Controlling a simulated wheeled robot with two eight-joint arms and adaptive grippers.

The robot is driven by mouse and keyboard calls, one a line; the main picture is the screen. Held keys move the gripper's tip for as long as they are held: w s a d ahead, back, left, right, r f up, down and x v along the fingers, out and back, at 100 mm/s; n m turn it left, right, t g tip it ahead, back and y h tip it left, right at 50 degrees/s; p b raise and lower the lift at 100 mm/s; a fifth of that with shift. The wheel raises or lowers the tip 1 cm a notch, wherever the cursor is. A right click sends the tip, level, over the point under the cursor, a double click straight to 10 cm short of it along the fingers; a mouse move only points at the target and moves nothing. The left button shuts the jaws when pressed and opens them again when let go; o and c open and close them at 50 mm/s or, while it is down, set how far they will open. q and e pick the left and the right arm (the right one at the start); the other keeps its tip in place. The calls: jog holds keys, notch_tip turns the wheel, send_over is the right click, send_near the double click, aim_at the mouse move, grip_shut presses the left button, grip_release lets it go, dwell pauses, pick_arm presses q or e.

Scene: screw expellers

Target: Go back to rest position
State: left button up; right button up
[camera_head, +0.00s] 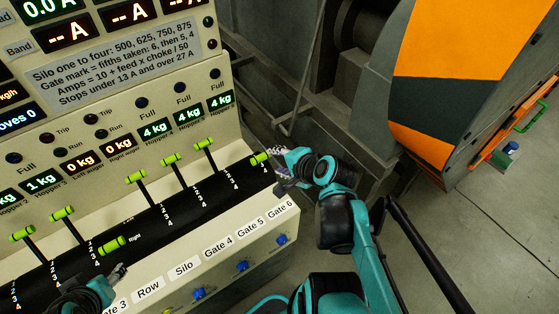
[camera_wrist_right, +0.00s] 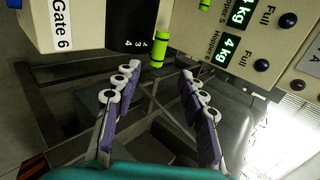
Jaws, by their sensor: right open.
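My right gripper (camera_head: 279,167) is at the right end of the console, close to the green handle (camera_head: 260,158) of the Gate 6 lever. In the right wrist view the gripper (camera_wrist_right: 158,82) is open, with its two purple-padded fingers wide apart. The green handle (camera_wrist_right: 161,49) shows beyond the fingertips, with nothing held between the fingers. My left gripper (camera_head: 118,272) is low at the left of the head view, just below a green lever handle (camera_head: 112,245). Its fingers are small and dark there, so its jaw state is unclear.
The cream console (camera_head: 262,215) carries several green-handled levers on a black curved strip (camera_head: 180,210) and blue knobs (camera_head: 242,266) along its front. An orange and grey machine (camera_head: 450,90) stands at the right. Bare floor (camera_head: 480,240) lies at the lower right.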

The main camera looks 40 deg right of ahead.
jog(key=shift+s+r, duration=0.15)
dwell(0.5)
jog(key=s+a+f+n+g+b, duration=0.1)
jog(key=a+f+n+g+b, duration=0.2)
jog(key=a+f+n+b, duration=0.8)
jog(key=a+f+n, duration=0.1)
jog(key=a+n, duration=0.1)
jog(key=n, duration=0.5)
jog(key=shift+s+a+n+y, duration=0.25)
jog(key=shift+s+n+y, duration=0.05)
jog(key=shift+s, duration=0.05)
jog(key=shift+f, duration=0.1)
dwell(0.9)
